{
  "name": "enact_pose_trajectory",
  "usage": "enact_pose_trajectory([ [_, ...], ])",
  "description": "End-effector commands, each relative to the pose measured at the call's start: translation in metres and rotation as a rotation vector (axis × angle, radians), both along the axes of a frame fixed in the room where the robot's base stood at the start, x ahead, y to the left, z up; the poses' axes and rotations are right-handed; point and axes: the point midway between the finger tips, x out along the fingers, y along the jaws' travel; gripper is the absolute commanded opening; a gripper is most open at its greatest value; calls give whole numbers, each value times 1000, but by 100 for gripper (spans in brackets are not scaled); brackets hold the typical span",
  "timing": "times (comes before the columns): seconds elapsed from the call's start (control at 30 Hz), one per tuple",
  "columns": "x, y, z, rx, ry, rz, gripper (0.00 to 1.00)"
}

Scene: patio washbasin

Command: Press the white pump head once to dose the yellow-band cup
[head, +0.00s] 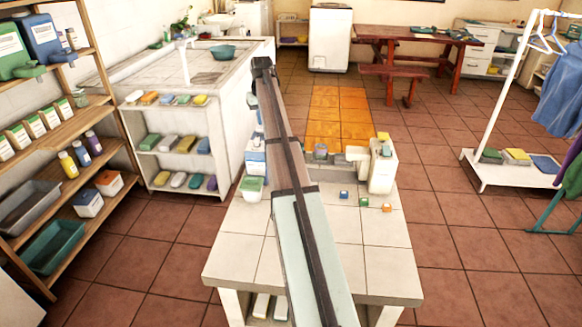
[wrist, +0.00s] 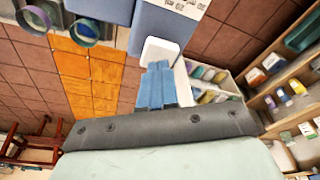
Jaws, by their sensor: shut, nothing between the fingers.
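In the wrist view the two blue fingers of my gripper (wrist: 157,72) are together and empty. A white block-shaped part (wrist: 160,48), possibly the pump head, shows just beyond the fingertips; contact cannot be told. It is beside a blue container with a printed label (wrist: 165,20). Two cups, one with a purple rim (wrist: 38,18) and one with a teal rim (wrist: 84,30), show at the upper left. I cannot make out a yellow band. In the head view my arm hides the gripper and part of the tabletop; a small grey-blue cup (head: 320,151) stands right of the arm.
The white tiled table (head: 375,270) is clear at its front right. A white dispenser-like object (head: 382,170) and small coloured cubes (head: 364,201) are on its right side. A white and green tub (head: 250,189) stands left of my arm. Shelves (head: 75,125) line the left.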

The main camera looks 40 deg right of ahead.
Motion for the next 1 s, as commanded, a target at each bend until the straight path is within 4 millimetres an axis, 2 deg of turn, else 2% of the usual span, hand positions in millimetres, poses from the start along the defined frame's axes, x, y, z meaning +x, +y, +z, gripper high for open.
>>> enact_pose_trajectory([
  [0.73,0,0,-22,1,2,0,0],
  [1.0,0,0,-21,1,2,0,0],
])
